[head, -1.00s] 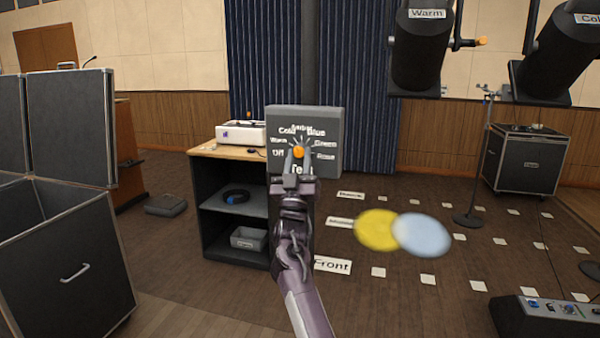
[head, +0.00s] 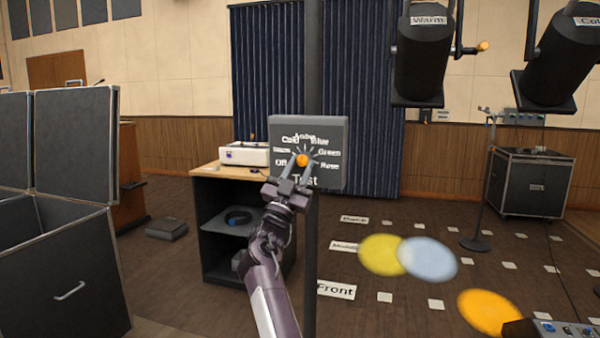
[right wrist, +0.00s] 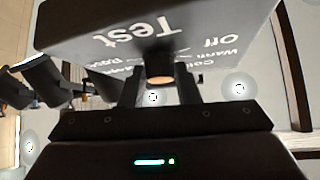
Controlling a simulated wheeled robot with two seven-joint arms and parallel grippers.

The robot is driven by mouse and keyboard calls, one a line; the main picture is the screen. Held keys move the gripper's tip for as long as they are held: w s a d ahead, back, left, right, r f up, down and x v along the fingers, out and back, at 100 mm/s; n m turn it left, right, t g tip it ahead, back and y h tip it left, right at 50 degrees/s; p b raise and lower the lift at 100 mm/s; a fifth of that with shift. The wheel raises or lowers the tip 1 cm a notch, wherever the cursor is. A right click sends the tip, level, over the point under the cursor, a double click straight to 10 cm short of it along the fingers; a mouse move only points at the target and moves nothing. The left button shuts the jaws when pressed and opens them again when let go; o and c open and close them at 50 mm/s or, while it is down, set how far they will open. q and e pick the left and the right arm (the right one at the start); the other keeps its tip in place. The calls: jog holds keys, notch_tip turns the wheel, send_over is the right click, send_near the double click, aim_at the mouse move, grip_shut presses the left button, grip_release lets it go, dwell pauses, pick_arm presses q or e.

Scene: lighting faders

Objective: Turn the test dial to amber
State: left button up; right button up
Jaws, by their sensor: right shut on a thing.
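The test dial's orange knob (head: 302,160) sits on the front of a grey box (head: 336,172) marked "Test". Labels fan around it: Off, Cold, Blue, Green and Rose are readable; the top label is small and overlapped, the one above Off too small to read. My right gripper (head: 297,168) is shut on the knob, with its arm rising from below and leaning right. In the right wrist view the two fingers (right wrist: 160,92) flank the knob's orange end (right wrist: 160,80). I cannot tell which label the dial points to. My left gripper is not in view.
Yellow (head: 382,255), pale blue (head: 428,259) and orange (head: 489,312) light spots lie on the floor. The Warm lamp (head: 422,60) hangs at upper right. A dark post (head: 311,240) carries the box. A shelf unit (head: 211,245) stands behind; dark cases (head: 75,140) stand left.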

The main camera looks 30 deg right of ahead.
dwell(0.3)
jog(key=o, duration=1)
jog(key=v, duration=0.8)
